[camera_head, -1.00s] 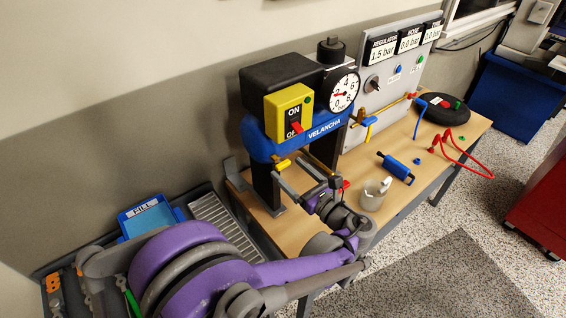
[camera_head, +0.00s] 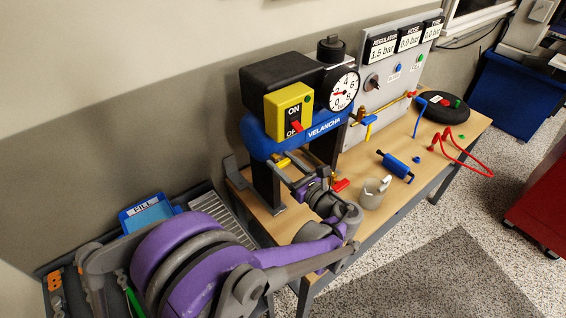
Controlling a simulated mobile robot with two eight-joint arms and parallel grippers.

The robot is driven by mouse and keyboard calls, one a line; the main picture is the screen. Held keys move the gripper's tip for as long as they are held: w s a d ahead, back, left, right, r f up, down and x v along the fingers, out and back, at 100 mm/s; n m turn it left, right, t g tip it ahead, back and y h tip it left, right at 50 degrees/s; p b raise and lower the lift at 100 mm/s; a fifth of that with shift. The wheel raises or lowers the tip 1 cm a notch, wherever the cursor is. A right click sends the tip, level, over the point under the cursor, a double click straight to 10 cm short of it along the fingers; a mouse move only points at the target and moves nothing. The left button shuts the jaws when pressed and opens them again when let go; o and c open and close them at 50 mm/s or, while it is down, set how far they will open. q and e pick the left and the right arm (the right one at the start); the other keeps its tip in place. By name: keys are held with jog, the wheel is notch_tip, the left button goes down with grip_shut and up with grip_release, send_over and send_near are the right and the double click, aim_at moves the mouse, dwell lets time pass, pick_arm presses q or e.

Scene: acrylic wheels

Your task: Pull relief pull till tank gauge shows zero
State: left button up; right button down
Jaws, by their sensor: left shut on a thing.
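The blue compressor tank (camera_head: 258,140) stands on the bench, with VELANCHA on its front. The white tank gauge (camera_head: 344,91) has a red needle pointing left toward the low numbers; its exact reading is too small to tell. My left gripper (camera_head: 296,170) is below the tank, shut on a small part that its fingers mostly hide, apparently the relief pull. A yellow piece (camera_head: 282,162) shows beside the fingertips. A red handle (camera_head: 341,186) is just right of the gripper, apart from it. The panel's tank display (camera_head: 432,30) is hard to read. My right gripper is out of view.
The yellow switch box (camera_head: 289,108) is above my gripper. A red hose (camera_head: 467,158) lies farther right. A blue FILL tray (camera_head: 147,214) is at left.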

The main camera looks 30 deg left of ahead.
pick_arm(q)
grip_shut()
jog(key=shift+s+d+b, duration=0.3)
jog(key=shift+d+b, duration=0.05)
jog(key=shift+d, duration=0.3)
jog(key=o, duration=0.9)
grip_release()
jog(key=shift+o, duration=1.4)
jog(key=shift+d, duration=0.15)
jog(key=b+v, duration=0.1)
jog(key=v, duration=0.9)
jog(key=shift+s+d, duration=0.2)
jog(key=shift+d, duration=0.05)
